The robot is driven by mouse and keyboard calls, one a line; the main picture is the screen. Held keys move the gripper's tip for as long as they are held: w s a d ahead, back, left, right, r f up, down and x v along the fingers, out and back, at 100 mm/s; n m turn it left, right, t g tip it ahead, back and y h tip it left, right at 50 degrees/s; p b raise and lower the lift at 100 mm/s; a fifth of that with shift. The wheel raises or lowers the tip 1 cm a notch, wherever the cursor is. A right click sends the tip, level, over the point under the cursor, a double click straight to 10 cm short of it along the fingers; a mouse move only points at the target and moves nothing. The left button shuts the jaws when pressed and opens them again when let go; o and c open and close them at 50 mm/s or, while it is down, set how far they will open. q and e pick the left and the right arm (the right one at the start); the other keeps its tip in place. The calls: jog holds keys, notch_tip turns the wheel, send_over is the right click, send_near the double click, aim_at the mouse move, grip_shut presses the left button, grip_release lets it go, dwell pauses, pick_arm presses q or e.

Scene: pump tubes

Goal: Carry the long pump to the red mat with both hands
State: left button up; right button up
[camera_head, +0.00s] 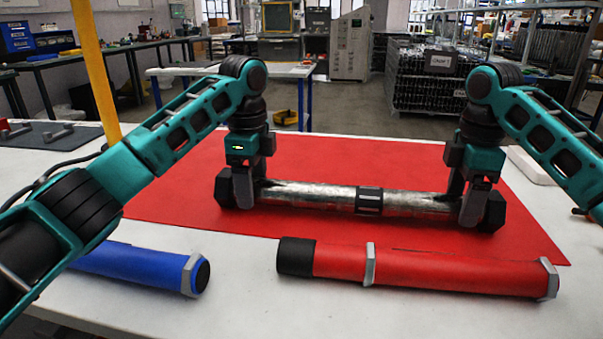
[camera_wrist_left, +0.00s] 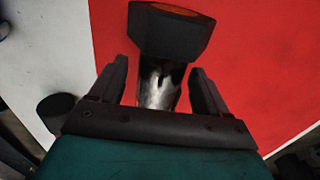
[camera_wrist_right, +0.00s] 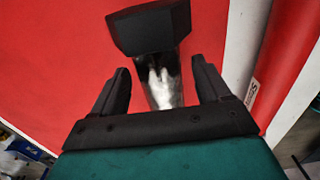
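The long pump is a silver tube (camera_head: 320,195) with a dark central band and black end caps. It appears to lie lengthwise across the red mat (camera_head: 330,155). My left gripper (camera_head: 250,187) is at the pump's left end, just inside the cap. In the left wrist view its fingers stand apart on both sides of the tube (camera_wrist_left: 160,88), with gaps. My right gripper (camera_head: 465,203) is at the right end in the same way. In the right wrist view its fingers are also spread, with gaps beside the tube (camera_wrist_right: 163,82). Both grippers partly hide the pump's ends in the head view.
A red tube (camera_head: 430,271) with a black end lies in front, overlapping the mat's near edge in view. A blue tube (camera_head: 145,268) lies at front left, partly behind my left arm. A yellow post (camera_head: 95,70) stands at the left. White table shows at the front.

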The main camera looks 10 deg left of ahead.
pick_arm(q)
jog(key=shift+r, duration=0.15)
notch_tip(320, 180, up, 12)
pick_arm(e)
notch_tip(320, 180, up, 12)
dwell(1.0)
